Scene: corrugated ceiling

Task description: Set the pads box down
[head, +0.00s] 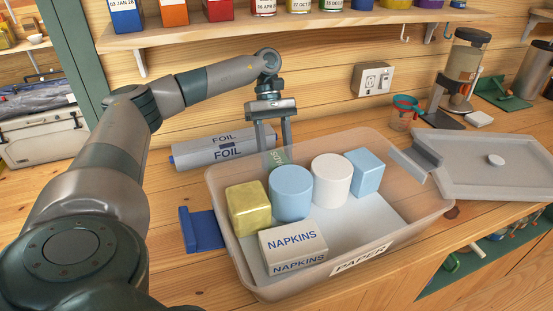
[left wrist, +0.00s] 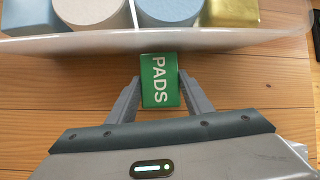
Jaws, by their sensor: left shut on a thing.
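The pads box (left wrist: 159,80) is small and green with white "PADS" lettering. In the left wrist view it sits between the two fingers of my left gripper (left wrist: 160,88), which is shut on it. In the head view my left gripper (head: 273,137) points down behind the far wall of the clear "PAPER" bin (head: 247,270). There the pads box (head: 276,158) shows only partly, through that wall, so it is outside the bin on the far side. I cannot tell whether its underside touches the wooden counter (head: 165,225). My right gripper is not in view.
The bin holds a napkins box (head: 293,247), a gold block (head: 248,208), blue and white cylinders and a blue block. A foil box (head: 222,146) lies left of my gripper. A grey lid (head: 490,165) lies right of the bin. A shelf (head: 330,22) hangs above.

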